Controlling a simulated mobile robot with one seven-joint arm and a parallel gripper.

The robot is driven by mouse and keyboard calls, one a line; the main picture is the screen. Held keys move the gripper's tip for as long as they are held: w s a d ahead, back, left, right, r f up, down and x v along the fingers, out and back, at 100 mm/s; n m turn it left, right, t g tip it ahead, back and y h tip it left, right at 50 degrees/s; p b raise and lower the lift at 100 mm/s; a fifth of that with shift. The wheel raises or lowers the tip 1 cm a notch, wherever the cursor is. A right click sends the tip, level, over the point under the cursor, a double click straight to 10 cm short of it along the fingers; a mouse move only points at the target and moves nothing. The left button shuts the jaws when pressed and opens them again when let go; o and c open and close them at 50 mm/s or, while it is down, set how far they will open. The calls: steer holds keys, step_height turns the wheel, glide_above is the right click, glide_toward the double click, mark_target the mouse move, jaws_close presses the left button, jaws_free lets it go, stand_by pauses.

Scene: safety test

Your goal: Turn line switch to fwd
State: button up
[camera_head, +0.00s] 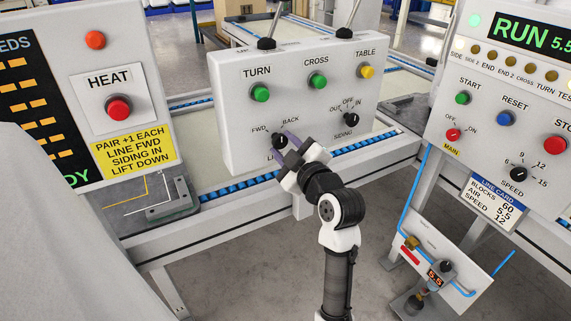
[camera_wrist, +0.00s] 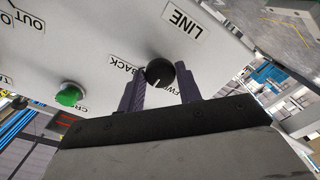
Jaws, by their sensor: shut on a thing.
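The line switch (camera_head: 280,141) is a black knob low on the left of the white control box, with FWD at its left, BACK at its upper right and the partly hidden LINE label below. My gripper (camera_head: 284,147) reaches it from the lower right and is shut on it. In the wrist view the line knob (camera_wrist: 159,71) sits between the two dark fingers of my gripper (camera_wrist: 160,86).
The siding switch (camera_head: 351,118) is to the right on the same box. Green TURN (camera_head: 261,93) and CROSS (camera_head: 317,83) buttons and a yellow TABLE button (camera_head: 367,71) are above.

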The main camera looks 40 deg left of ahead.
steer(key=n+b, duration=0.1)
steer(key=b, duration=0.1)
steer(key=n+b, duration=0.4)
steer(key=shift+f+b, duration=0.3)
steer(key=shift+b, duration=0.1)
steer(key=n+b, duration=0.1)
steer(key=n, duration=0.1)
steer(key=n+b, duration=0.1)
steer(key=b, duration=0.1)
steer(key=shift+r+n, duration=0.2)
steer(key=shift+n, duration=0.2)
steer(key=shift+r+n+b, duration=0.1)
steer(key=shift+n+b, duration=0.2)
steer(key=o, duration=0.9)
steer(key=shift+o, duration=0.2)
steer(key=v, duration=1.3)
steer(key=shift+d, duration=0.4)
